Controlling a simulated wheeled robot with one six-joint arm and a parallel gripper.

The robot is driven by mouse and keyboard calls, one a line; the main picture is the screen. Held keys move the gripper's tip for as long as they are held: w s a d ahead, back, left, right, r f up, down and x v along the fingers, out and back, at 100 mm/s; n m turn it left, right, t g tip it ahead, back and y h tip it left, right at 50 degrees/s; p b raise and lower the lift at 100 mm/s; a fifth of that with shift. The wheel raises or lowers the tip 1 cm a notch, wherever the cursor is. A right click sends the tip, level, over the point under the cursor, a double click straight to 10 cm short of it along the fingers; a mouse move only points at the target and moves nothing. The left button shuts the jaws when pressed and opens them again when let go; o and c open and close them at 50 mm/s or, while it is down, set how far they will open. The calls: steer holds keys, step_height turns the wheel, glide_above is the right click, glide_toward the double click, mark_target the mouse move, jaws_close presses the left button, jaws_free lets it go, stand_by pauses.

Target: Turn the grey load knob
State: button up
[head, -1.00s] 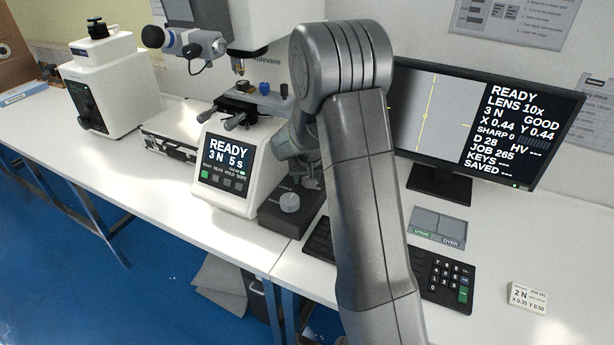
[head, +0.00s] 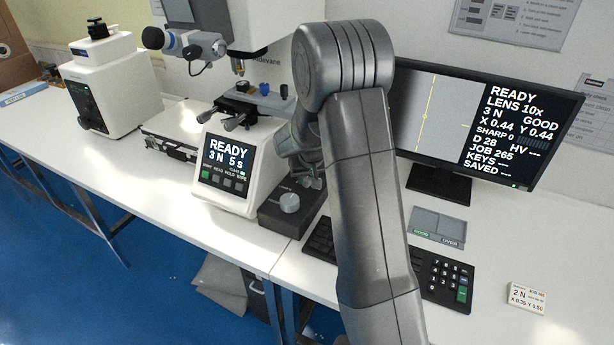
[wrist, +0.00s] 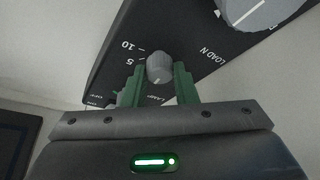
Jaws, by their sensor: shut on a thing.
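A large light-grey knob (head: 290,202) with a white pointer line sits on the dark control box (head: 276,221) in front of the tester. It also shows at the top right of the wrist view (wrist: 250,8), partly cut off, with "LOAD N" printed beside it. A smaller grey knob (wrist: 160,68) with 5 and 10 marked near it is on the same panel. My gripper (wrist: 160,78) has its green fingers on either side of this smaller knob, shut on it. The large knob is outside the fingers. In the head view my arm mostly hides the gripper.
The tester's screen (head: 224,163) reads READY, 3 N, 5 s. A monitor (head: 485,130) stands to the right, with a keypad (head: 443,280) and a small card (head: 527,298) on the white table. A case (head: 170,130) and another white machine (head: 110,85) are to the left.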

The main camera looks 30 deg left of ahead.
steer(key=n+g+b, duration=0.1)
steer(key=n, duration=0.2)
steer(key=shift+w+f+y+b, duration=0.15)
steer(key=shift+y+b, duration=0.15)
steer(key=n+g+b, duration=0.1)
steer(key=n+b, duration=0.1)
steer(key=shift+d+n, duration=0.1)
steer(key=shift+n, duration=0.3)
steer(key=shift+n+b, duration=0.3)
steer(key=shift+b, duration=0.1)
steer(key=shift+r+y, duration=0.2)
steer(key=shift+y, duration=0.1)
steer(key=o, duration=1)
steer(key=w+v, duration=0.1)
steer(key=v, duration=1.2)
steer(key=shift+s+r+b, duration=0.25)
steer(key=shift+r+b, duration=0.15)
